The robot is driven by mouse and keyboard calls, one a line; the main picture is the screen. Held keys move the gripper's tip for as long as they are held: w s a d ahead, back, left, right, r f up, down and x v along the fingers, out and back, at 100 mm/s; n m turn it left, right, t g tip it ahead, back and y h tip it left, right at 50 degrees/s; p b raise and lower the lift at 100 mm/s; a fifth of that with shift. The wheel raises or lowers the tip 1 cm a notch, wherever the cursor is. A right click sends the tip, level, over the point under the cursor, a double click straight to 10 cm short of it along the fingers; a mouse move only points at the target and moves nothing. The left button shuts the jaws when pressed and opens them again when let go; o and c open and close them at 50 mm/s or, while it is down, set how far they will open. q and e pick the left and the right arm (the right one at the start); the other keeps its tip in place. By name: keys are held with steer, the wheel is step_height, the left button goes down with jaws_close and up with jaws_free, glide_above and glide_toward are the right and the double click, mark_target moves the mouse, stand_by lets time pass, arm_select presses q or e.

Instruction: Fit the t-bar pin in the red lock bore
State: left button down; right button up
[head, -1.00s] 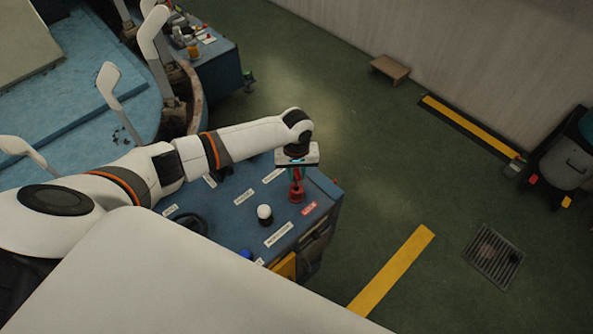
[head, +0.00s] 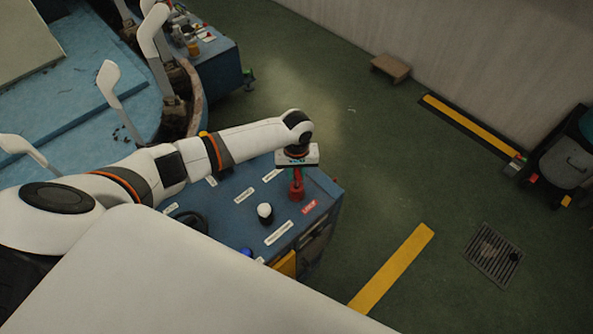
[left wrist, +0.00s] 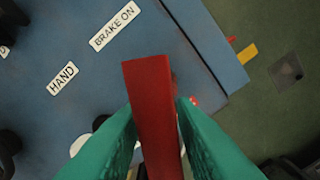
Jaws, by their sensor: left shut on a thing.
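My left gripper (head: 297,172) points down over the right corner of the blue console. Its green fingers, seen in the left wrist view (left wrist: 153,115), are shut on the red t-bar pin (left wrist: 148,80), whose bar lies between them. In the head view, the pin (head: 298,183) shows as a thin red piece below the gripper. It meets the red lock (head: 296,194) standing on the console top. The lock's bore is hidden, so I cannot tell how deep the pin sits. My right gripper is not in view.
The blue console (head: 235,230) carries white labels, a red label (head: 309,207), a white-topped knob (head: 265,211) and a dark round handle (head: 190,222). Several pale levers stand at the upper left.

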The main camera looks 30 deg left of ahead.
arm_select(q)
steer(key=shift+f+b, duration=1.35)
steer(key=shift+f, duration=1)
steer(key=c, duration=1.1)
jaws_free()
steer(key=shift+r, duration=0.1)
step_height(320, 180, up, 12)
steer(key=shift+f+b, duration=0.1)
steer(key=shift+b, duration=0.55)
